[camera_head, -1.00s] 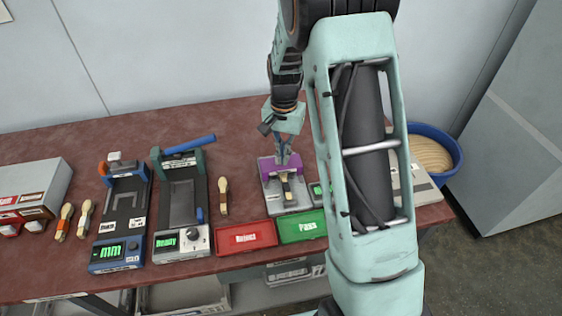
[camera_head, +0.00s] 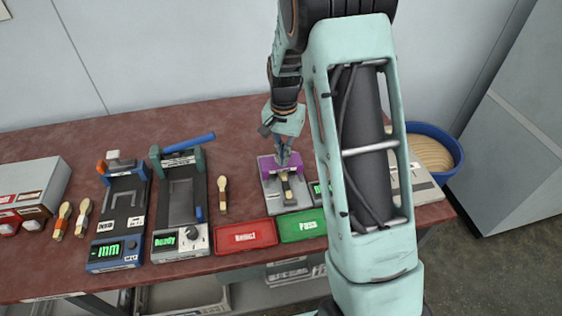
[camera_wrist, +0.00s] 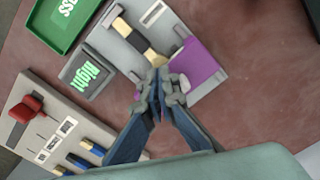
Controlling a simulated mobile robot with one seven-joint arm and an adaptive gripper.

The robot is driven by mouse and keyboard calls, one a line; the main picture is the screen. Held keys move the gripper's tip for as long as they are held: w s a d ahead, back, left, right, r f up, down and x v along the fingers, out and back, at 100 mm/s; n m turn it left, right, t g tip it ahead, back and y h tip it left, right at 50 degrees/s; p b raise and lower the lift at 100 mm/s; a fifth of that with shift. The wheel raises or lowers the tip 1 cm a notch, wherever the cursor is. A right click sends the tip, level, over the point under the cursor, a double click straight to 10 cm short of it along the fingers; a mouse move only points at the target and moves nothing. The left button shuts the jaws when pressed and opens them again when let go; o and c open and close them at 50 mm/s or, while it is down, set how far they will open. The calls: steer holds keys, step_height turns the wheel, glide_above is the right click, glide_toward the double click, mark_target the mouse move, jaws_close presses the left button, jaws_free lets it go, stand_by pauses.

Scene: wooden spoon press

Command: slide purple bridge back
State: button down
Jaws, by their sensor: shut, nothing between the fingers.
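The purple bridge (camera_head: 284,166) spans the rear part of a grey fixture on the table. It also shows in the wrist view (camera_wrist: 199,66). A wooden spoon (camera_head: 287,186) with a dark band lies lengthwise in the fixture, partly under the bridge; its light and black parts show in the wrist view (camera_wrist: 140,42). My gripper (camera_head: 284,162) is shut and empty, with its fingertips down at the bridge. In the wrist view the fingertips (camera_wrist: 163,78) overlap the near edge of the bridge; I cannot tell whether they touch it.
A small display reading "Right" (camera_wrist: 86,75) stands beside the fixture. A green Pass tray (camera_head: 302,226) and a red Reject tray (camera_head: 246,235) lie in front. Two presses (camera_head: 181,205) and a loose spoon (camera_head: 222,194) are to the left. A blue bowl (camera_head: 434,150) stands right. The table behind the fixture looks clear.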

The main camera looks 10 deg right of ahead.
steer(key=shift+f, duration=0.45)
steer(key=shift+w, duration=0.1)
steer(key=shift+w, duration=2.35)
steer(key=shift+s+r, duration=0.1)
steer(key=shift+s, duration=0.55)
steer(key=shift+r+p, duration=2.25)
steer(key=shift+r, duration=1.25)
